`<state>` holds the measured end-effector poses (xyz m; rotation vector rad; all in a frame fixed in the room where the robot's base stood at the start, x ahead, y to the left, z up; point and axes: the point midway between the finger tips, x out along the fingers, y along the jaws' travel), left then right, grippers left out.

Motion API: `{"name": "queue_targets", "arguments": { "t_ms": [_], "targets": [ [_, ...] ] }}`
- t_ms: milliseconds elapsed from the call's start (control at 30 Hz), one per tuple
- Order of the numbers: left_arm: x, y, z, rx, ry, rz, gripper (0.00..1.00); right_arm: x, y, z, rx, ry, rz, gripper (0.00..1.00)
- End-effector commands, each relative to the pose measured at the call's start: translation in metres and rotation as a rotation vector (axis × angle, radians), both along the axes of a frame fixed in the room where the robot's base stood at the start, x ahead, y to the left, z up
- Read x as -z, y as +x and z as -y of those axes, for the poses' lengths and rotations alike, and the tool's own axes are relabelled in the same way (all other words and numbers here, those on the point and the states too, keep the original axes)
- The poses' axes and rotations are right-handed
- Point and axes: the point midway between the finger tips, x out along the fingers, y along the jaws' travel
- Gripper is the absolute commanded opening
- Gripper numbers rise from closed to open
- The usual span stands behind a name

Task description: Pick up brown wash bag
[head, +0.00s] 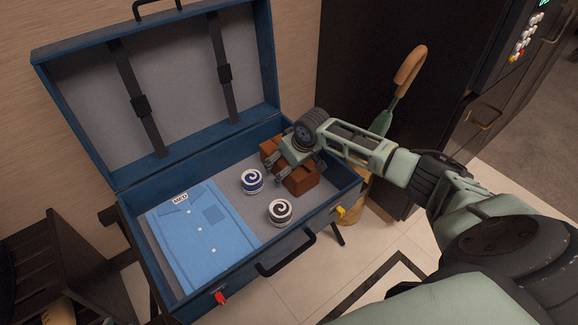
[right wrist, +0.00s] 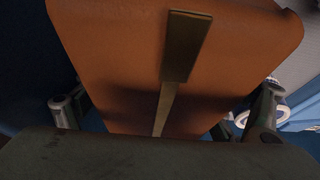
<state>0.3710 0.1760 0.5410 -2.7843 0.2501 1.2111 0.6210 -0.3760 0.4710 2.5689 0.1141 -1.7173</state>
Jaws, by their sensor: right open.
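The brown wash bag (head: 303,184) lies in the right end of the open blue suitcase (head: 330,197). In the right wrist view the bag (right wrist: 110,45) fills most of the picture, with a brass-coloured strip along its middle. My right gripper (head: 277,174) is over the bag in the head view and hides part of it. Its fingers are open, one to each side of the bag in the right wrist view (right wrist: 165,118). I cannot tell whether they touch it. My left gripper is not in view.
A folded blue shirt (head: 200,240) and two swirl-topped round items, one blue (head: 251,181) and one dark (head: 280,212), lie in the suitcase left of the bag. An umbrella handle (head: 410,68) rises behind my right arm, near a dark cabinet (head: 350,60).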

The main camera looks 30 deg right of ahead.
Motion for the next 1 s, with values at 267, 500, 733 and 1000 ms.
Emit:
{"name": "queue_targets", "arguments": {
  "t_ms": [267,500,733,1000],
  "targets": [
    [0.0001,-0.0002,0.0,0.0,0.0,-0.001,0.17,-0.0004,0.0001,0.0001,0.0,0.0,0.0,0.77],
    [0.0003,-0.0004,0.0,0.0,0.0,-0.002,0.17,-0.0004,-0.0001,0.0001,0.0,0.0,0.0,0.56],
    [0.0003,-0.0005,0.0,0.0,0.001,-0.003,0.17,-0.0004,-0.0001,0.0002,0.0,0.0,0.0,0.36],
    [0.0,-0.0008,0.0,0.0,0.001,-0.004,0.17,-0.0024,0.0009,0.0003,0.0,0.0,0.003,0.36]
  ]
}}
